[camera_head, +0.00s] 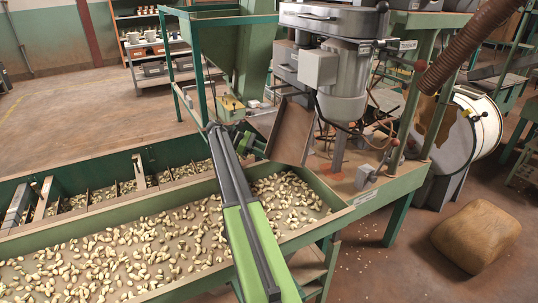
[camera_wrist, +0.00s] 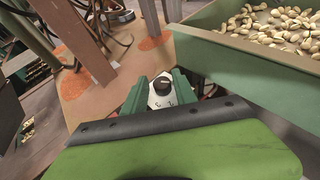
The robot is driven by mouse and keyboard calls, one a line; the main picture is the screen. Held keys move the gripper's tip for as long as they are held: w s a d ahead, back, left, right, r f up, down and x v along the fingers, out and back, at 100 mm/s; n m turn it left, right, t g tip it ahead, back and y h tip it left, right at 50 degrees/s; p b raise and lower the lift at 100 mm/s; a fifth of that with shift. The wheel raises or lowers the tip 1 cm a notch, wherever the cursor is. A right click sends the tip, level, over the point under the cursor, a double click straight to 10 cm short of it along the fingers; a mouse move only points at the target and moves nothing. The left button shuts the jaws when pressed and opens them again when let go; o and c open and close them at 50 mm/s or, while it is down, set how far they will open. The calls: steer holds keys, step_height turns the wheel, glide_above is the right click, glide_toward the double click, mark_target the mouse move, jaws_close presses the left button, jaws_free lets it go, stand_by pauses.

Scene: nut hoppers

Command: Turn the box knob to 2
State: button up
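A black knob (camera_wrist: 162,86) sits on a small white box (camera_wrist: 161,98) with dark marks on its face. In the wrist view it shows in the gap between the two green fingers of my gripper (camera_wrist: 162,78). The fingers are apart, and I see no contact with the knob. I cannot tell how far beyond the fingertips it lies. The marks are too small to read, so the setting is unclear.
A long green tray (camera_head: 100,237) of nuts lies under my arm; its wall (camera_wrist: 240,55) is right of my gripper in the wrist view. The tilted board (camera_head: 291,132) and grey machine (camera_head: 343,95) stand close by. A sack (camera_head: 476,235) lies on the floor.

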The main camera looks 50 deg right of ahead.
steer(key=shift+o, duration=0.8)
steer(key=shift+a, duration=0.1)
